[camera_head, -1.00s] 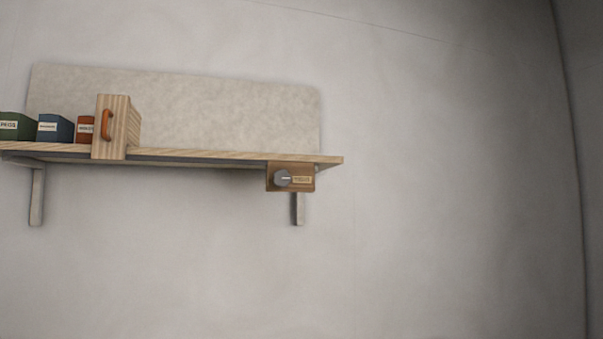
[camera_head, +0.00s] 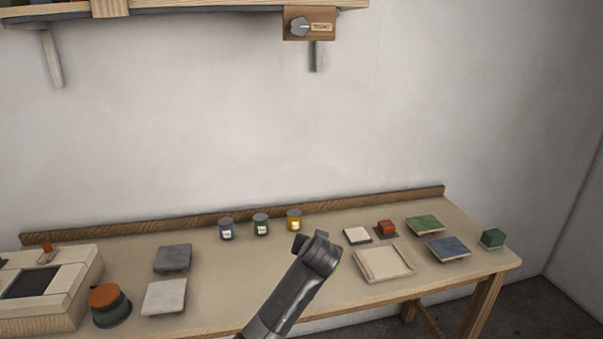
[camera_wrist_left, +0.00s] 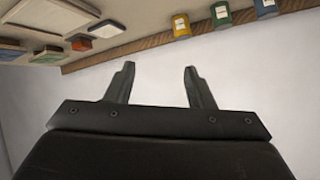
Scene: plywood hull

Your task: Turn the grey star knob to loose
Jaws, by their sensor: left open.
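The grey star knob (camera_head: 300,27) is at the top of the head view, on a small brown wooden block (camera_head: 322,14) under the right end of the wall shelf. A pale mark on the knob lies about level, towards a label on the block that is too small to read surely. In the left wrist view my left gripper (camera_wrist_left: 158,70) is open and empty, its two fingers apart. In the head view one of my arm links rises over the bench, well below the knob; no gripper fingers can be made out there. The knob is not in the wrist view.
The shelf (camera_head: 190,10) has a bracket (camera_head: 52,58) below it. The workbench (camera_head: 220,290) holds several small jars, such as a yellow one (camera_head: 294,221), flat pads, and an orange-topped round thing (camera_head: 108,303). The wall between bench and knob is clear.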

